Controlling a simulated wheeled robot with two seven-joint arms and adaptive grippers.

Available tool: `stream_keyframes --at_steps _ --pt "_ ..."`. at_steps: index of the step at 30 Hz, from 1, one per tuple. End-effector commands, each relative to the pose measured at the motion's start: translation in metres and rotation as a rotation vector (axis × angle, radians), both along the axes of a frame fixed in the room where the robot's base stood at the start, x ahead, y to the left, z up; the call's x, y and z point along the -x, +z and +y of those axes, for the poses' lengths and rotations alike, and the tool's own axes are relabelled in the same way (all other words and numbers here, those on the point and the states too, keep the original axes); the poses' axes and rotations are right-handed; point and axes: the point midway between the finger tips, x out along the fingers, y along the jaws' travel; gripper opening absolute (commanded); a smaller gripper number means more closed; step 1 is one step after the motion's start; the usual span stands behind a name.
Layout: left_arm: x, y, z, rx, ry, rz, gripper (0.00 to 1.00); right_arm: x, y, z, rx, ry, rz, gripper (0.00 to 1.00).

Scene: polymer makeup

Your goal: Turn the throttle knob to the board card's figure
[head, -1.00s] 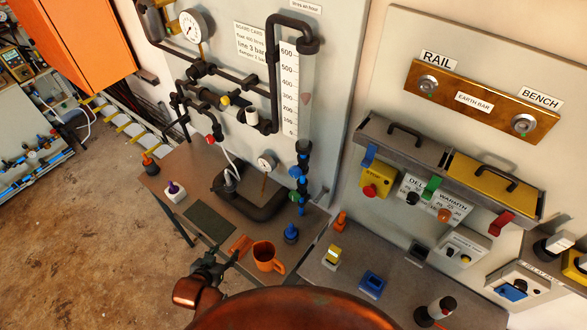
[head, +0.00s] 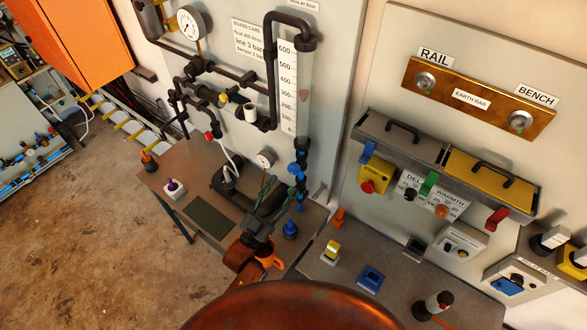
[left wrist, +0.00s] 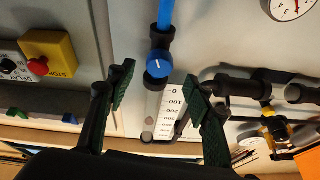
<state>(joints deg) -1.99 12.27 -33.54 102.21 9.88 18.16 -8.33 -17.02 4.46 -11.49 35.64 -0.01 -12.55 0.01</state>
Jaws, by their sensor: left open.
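A reddish float (head: 304,96) sits near mid-scale. A blue knob (head: 294,169) is at the tube's base. In the left wrist view a round blue knob (left wrist: 158,68) with a white mark shows beyond the scale's zero end. My left gripper (head: 270,187) is open, its fingers (left wrist: 160,95) spread either side of that knob's line, apparently not touching it. My right gripper is not in view.
Black pipes and a dial gauge (head: 264,158) stand close to the left gripper. An orange mug (head: 272,262) is partly hidden by my left arm. A blue-topped piece (head: 290,230) stands on the bench. A yellow stop box (head: 376,178) is to the right.

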Motion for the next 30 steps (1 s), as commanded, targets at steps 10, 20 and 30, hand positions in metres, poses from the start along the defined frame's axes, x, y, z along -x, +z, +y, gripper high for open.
stream_keyframes --at_steps 10,20,30 --pt "-0.036 0.023 -0.025 0.006 -0.002 -0.012 0.47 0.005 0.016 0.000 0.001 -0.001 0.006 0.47" --pt "-0.058 0.032 -0.040 0.004 0.000 -0.010 0.47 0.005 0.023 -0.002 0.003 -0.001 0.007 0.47" --pt "-0.058 0.031 -0.040 0.004 -0.001 -0.009 0.41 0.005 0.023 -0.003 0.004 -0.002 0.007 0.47"
